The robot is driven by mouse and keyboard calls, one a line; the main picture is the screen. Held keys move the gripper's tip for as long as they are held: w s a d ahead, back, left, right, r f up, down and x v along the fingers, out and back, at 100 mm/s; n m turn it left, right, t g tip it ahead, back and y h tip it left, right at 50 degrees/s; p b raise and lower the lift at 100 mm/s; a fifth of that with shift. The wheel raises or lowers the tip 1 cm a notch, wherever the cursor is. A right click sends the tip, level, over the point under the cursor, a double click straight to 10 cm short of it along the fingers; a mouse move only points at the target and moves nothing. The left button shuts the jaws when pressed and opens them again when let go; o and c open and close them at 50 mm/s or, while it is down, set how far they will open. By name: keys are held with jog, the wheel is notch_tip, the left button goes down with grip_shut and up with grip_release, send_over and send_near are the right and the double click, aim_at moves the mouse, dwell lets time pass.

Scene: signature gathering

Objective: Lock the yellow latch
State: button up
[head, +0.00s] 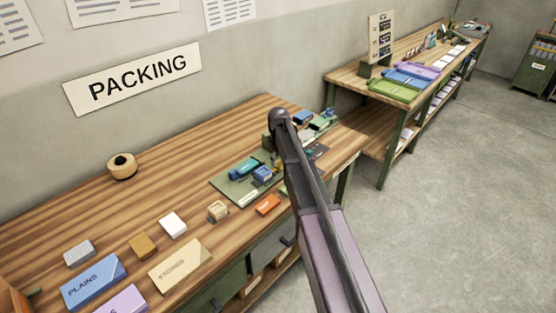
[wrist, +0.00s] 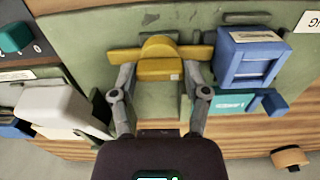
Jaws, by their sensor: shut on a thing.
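The yellow latch (wrist: 160,62) shows in the wrist view, mounted on a green board (wrist: 100,32). It has a rounded knob in the middle and a flat bar running out to the left and right. My gripper (wrist: 160,70) has one finger on each side of the knob and is shut on it. In the head view my own arm hides the latch and the gripper; part of a green board (head: 236,194) shows left of the arm.
A blue box (wrist: 246,58) and a teal piece (wrist: 232,103) sit close to the right of my gripper. A white block (wrist: 58,108) is to its left. In the head view a tape roll (head: 122,166) and several small boxes lie on the wooden bench (head: 70,212).

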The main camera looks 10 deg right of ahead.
aim_at(279, 160)
jog(key=o, duration=1.2)
jog(key=shift+s, duration=0.1)
jog(key=shift+c, duration=0.2)
jog(key=shift+n, duration=0.4)
jog(key=shift+n, duration=1.7)
jog(key=n, duration=0.4)
jog(key=shift+r+n+p, duration=0.25)
jog(key=shift+n+p, duration=0.05)
jog(key=shift+n, duration=0.1)
notch_tip(279, 160, up, 14)
jog(key=p, duration=1.4)
jog(key=s+f+m+b, duration=0.5)
jog(key=s, duration=0.5)
jog(key=s+f+m+b, duration=0.5)
jog(key=s+f+b, duration=0.1)
jog(key=s, duration=0.4)
jog(key=s+f+m+b, duration=0.6)
jog(key=s, duration=0.4)
jog(key=shift+s+d+f, duration=0.15)
jog(key=shift+d, duration=0.2)
